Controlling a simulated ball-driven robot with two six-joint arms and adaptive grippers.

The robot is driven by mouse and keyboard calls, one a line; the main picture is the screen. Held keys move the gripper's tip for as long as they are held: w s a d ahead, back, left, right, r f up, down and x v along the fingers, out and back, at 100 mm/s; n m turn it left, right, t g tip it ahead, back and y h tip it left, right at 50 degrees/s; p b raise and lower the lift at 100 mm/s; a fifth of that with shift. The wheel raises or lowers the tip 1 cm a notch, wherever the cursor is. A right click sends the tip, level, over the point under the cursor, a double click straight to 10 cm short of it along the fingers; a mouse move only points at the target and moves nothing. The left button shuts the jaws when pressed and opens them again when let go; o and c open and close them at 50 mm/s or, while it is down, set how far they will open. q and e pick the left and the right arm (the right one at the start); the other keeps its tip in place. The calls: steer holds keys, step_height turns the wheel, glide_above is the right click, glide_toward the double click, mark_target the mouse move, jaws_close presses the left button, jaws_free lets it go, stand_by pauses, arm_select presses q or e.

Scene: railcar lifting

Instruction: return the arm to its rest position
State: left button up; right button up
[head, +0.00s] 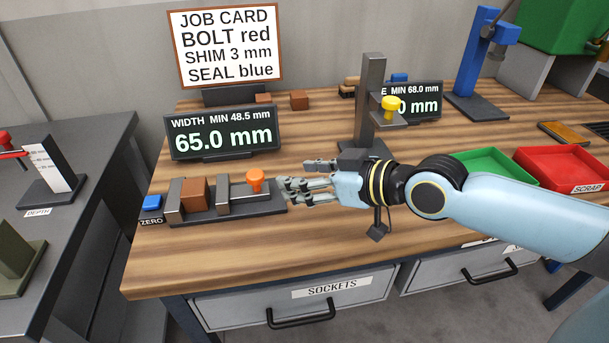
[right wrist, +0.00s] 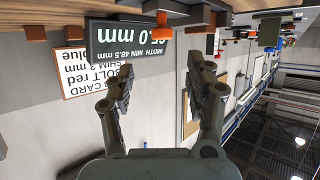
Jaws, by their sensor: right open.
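My right gripper (head: 306,182) is in the head view, with its arm coming in from the right over the wooden bench. Its fingers point left, towards the orange knob (head: 255,178) of the width gauge (head: 232,208). A brown block (head: 194,193) sits in the width gauge between its jaws. In the right wrist view the two fingers of the gripper (right wrist: 163,92) are spread apart with nothing between them. That view is upside down and shows the width display (right wrist: 130,40) beyond the fingers. My left gripper is not in view.
A gauge post with a yellow knob (head: 390,106) stands just behind my right wrist. A green tray (head: 482,163) and a red scrap tray (head: 568,168) lie at right. The width display (head: 222,133) reads 65.0 mm. The bench front left of my gripper (head: 200,255) is clear.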

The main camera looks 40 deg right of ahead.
stand_by(0.5)
steer(key=s+a+g, duration=0.1)
steer(key=s, duration=0.1)
steer(key=s+a+f+g, duration=0.1)
steer(key=s+a+g, duration=0.1)
steer(key=s, duration=0.1)
steer(key=s+a+g+h, duration=0.1)
steer(key=s+a, duration=0.1)
steer(key=shift+s+f+g, duration=0.15)
steer(key=shift+f+g, duration=0.2)
steer(key=shift+g, duration=0.05)
steer(key=s+d+m+g+h, duration=0.25)
steer(key=s+g, duration=0.25)
steer(key=s, duration=0.5)
step_height(320, 180, down, 33)
steer(key=s+d+g+b, duration=0.1)
steer(key=s+d+b, duration=0.1)
steer(key=b, duration=0.6)
steer(key=s+f+g+b, duration=0.1)
steer(key=s+f+b, duration=0.5)
steer(key=s+f, duration=1.2)
step_height(320, 180, down, 4)
steer(key=shift+d+r, duration=0.1)
steer(key=shift+d, duration=0.25)
